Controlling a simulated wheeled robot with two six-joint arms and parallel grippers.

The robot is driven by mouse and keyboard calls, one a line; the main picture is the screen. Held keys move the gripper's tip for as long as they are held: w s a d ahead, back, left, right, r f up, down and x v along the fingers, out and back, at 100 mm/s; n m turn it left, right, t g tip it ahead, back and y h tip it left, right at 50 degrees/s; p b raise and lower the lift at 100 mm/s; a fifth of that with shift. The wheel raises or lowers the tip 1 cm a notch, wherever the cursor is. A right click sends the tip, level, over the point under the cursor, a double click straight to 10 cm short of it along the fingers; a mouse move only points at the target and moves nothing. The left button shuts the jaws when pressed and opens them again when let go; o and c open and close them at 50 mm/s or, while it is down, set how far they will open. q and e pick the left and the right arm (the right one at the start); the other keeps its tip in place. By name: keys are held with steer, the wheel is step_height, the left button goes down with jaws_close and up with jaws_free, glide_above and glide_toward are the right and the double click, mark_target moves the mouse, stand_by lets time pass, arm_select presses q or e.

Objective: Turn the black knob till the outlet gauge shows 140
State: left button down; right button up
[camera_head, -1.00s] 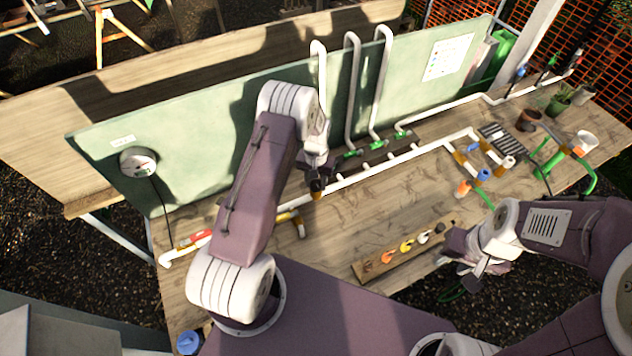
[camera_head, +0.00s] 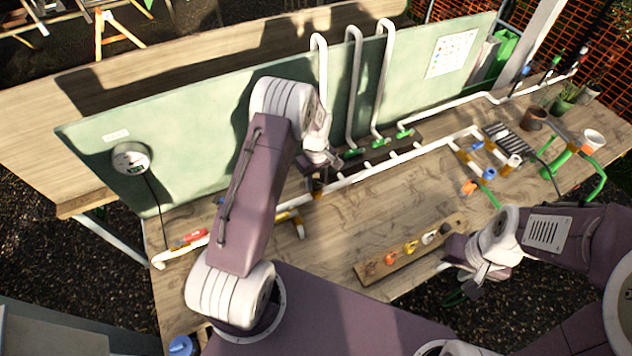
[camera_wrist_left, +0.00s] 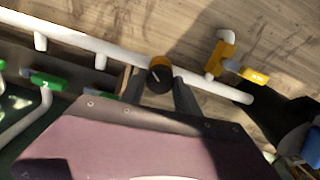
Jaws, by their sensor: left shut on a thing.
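The black knob (camera_wrist_left: 160,76), with an orange collar, sits on the white pipe in the left wrist view. My left gripper (camera_wrist_left: 158,86) has a finger on each side of it and is shut on it. In the head view my left gripper (camera_head: 316,178) is at the pipe behind the bench's middle, and the knob is mostly hidden there. The round white gauge (camera_head: 131,158) hangs on the green panel at the left; its reading is too small to make out. My right gripper (camera_head: 482,272) is at the bench's front right; its fingers are unclear.
A white pipe (camera_head: 372,174) runs along the bench (camera_head: 370,215). A yellow-handled valve (camera_wrist_left: 226,58) stands beside the knob in the wrist view. A wooden strip (camera_head: 375,268) with several coloured fittings lies at the front. Upright white pipes (camera_head: 354,90) rise behind my left gripper.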

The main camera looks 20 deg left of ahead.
arm_select(q)
steer(key=n+b, duration=0.1)
steer(key=n, duration=0.2)
steer(key=shift+w+n, duration=0.15)
steer(key=shift+n, duration=0.25)
steer(key=n, duration=0.4)
steer(key=shift+n+b, duration=0.3)
steer(key=shift+b, duration=0.05)
steer(key=n, duration=0.4)
steer(key=shift+r, duration=0.15)
steer(key=shift+n+b, duration=0.4)
steer(key=shift+n, duration=1.2)
steer(key=c, duration=1.1)
jaws_free()
steer(key=shift+o, duration=1)
